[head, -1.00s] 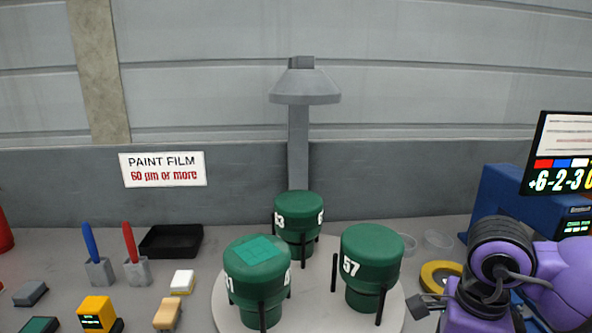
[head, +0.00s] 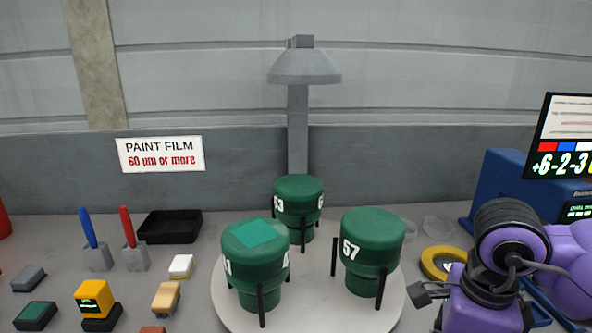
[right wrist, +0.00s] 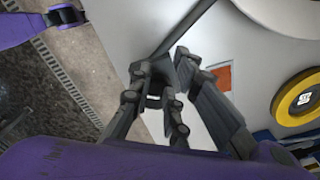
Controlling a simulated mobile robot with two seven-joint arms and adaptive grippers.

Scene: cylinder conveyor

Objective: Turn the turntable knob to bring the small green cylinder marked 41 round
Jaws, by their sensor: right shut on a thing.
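The round pale turntable (head: 325,316) carries three green cylinders with dark posts. The front-left cylinder (head: 255,262) has a lighter green patch on top and shows a partial "1" at its left and a "4" at its right. Cylinder 57 (head: 370,252) stands at the right and another (head: 298,205) at the back. My right gripper (head: 428,292) is at the turntable's right front. In the right wrist view its fingers (right wrist: 165,90) close around a dark grey piece, apparently the knob, largely hidden by the fingers.
A yellow tape ring (head: 440,262) and a blue machine (head: 497,190) stand to the right. A black tray (head: 170,227), brushes and small blocks are at the left. A grey lamp-like hood (head: 304,68) rises behind the turntable. An orange square (right wrist: 220,78) lies near the right gripper.

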